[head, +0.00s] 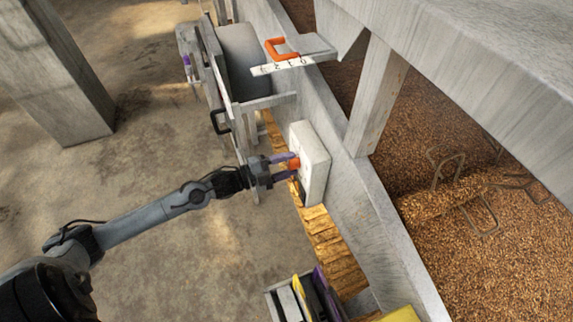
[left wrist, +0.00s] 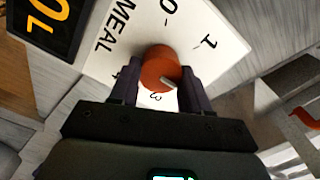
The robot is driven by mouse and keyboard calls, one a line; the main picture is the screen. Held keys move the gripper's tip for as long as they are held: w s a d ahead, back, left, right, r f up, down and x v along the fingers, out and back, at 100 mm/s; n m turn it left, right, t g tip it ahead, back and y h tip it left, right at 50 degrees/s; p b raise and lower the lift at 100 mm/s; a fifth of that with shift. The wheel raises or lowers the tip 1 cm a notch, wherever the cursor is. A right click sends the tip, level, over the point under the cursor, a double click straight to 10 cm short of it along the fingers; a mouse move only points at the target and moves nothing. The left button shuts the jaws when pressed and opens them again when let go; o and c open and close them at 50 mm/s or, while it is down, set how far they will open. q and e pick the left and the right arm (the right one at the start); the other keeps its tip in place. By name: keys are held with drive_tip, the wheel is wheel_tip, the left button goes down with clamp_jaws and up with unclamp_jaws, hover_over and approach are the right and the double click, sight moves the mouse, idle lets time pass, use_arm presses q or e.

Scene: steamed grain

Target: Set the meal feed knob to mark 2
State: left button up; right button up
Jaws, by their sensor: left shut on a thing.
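The meal feed knob (head: 294,164) is round and orange, on the face of a white box (head: 314,160) fixed to the trough's side wall. My left gripper (head: 287,166) is shut on it, one finger on each side. In the left wrist view the knob (left wrist: 159,68) sits between the fingers on a white dial plate (left wrist: 132,38) marked MEAL. The marks 0, 1 and 3 show, and part of 4; mark 2 is hidden, seemingly behind the right finger. The knob's white pointer line (left wrist: 169,84) lies at its lower right, between 1 and 3. My right gripper is not in view.
An orange handle (head: 282,48) sits on a numbered scale plate (head: 293,63) at the top. A black handle (head: 219,122) is on a frame left of the box. Brown grain (head: 450,230) fills the trough at right. A dark display (left wrist: 45,22) adjoins the dial.

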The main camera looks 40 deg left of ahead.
use_arm(q)
drive_tip(key=shift+r, duration=0.1)
drive_tip(key=o, duration=1)
drive_tip(key=shift+o, duration=0.2)
drive_tip(key=shift+s, duration=0.15)
drive_tip(key=shift+s+a+f, duration=0.2)
drive_tip(key=shift+s+a, duration=0.15)
drive_tip(key=shift+s, duration=0.2)
drive_tip(key=v, duration=0.9)
drive_tip(key=shift+s+a+r, duration=0.1)
